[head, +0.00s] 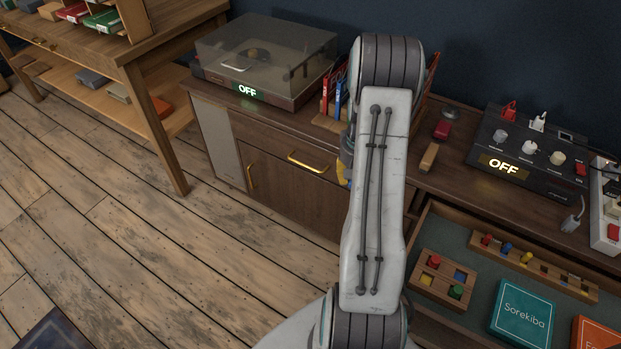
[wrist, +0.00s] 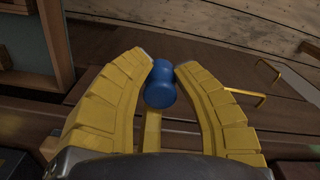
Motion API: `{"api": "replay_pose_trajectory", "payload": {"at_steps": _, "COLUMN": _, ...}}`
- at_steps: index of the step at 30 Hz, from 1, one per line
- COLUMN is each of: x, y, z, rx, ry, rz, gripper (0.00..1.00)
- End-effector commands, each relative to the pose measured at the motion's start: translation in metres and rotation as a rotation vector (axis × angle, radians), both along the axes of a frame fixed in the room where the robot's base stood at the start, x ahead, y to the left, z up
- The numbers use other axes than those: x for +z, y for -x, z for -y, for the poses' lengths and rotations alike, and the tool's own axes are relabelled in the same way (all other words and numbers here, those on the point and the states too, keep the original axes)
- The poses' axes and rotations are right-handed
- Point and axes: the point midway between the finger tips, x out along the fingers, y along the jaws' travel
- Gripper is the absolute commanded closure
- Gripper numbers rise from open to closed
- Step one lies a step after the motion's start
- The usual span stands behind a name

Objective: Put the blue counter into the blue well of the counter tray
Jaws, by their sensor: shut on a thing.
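My gripper (wrist: 162,78) is shut on the blue counter (wrist: 160,85), a small rounded peg held between its two yellow fingertips. The wooden counter tray (head: 443,277) lies in the open drawer at the lower right, well apart from the gripper.
The drawer also holds a long peg rack (head: 540,267), a teal box (head: 522,312) and an orange box (head: 597,334). A switch panel (head: 530,150) and a clear-lidded case (head: 262,60) stand on the cabinet top. The floor at left is clear.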

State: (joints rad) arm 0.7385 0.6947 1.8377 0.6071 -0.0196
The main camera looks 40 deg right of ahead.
Motion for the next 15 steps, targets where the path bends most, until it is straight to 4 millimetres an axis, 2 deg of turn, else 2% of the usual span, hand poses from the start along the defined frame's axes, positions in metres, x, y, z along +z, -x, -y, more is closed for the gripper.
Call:
{"api": "replay_pose_trajectory", "payload": {"at_steps": 1, "x": -0.005, "y": 0.019, "z": 0.018, "rx": -0.057, "ry": -0.001, "rz": -0.001, "gripper": 0.9}}
{"api": "replay_pose_trajectory", "payload": {"at_steps": 6, "x": -0.014, "y": 0.081, "z": 0.062, "rx": -0.212, "ry": -0.001, "rz": 0.0, "gripper": 0.9}}
{"api": "replay_pose_trajectory", "payload": {"at_steps": 12, "x": -0.026, "y": 0.161, "z": 0.097, "rx": -0.37, "ry": 0.0, "rz": 0.0, "gripper": 0.9}}
{"api": "replay_pose_trajectory", "payload": {"at_steps": 15, "x": -0.033, "y": 0.203, "z": 0.107, "rx": -0.434, "ry": 0.0, "rz": 0.0, "gripper": 0.9}}
